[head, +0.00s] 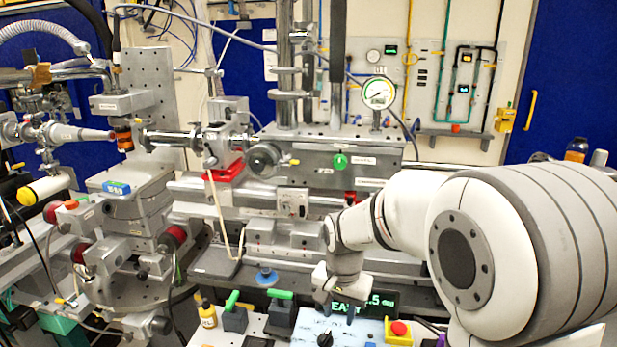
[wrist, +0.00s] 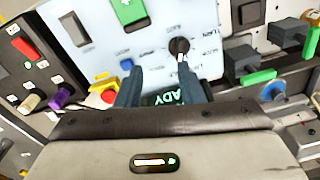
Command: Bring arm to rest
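My arm reaches in from the right side of the head view, bent down toward a light blue control panel (head: 310,328) at the front. My gripper (head: 338,308) hangs above this panel, pointing down, in front of a dark display with green text (head: 378,300). In the wrist view my gripper (wrist: 158,82) has its two dark fingers apart with nothing between them. The panel (wrist: 150,50) lies beyond the fingertips, with a black knob (wrist: 179,46) near the right fingertip. I cannot tell whether a finger touches the panel.
A red button on a yellow base (head: 398,330) is right of my gripper. Green-handled blocks (head: 281,307) and a yellow bottle (head: 206,312) stand left of it. Behind are metal beamline stages (head: 290,200) and a round gauge (head: 378,93). Open space lies above the front panel.

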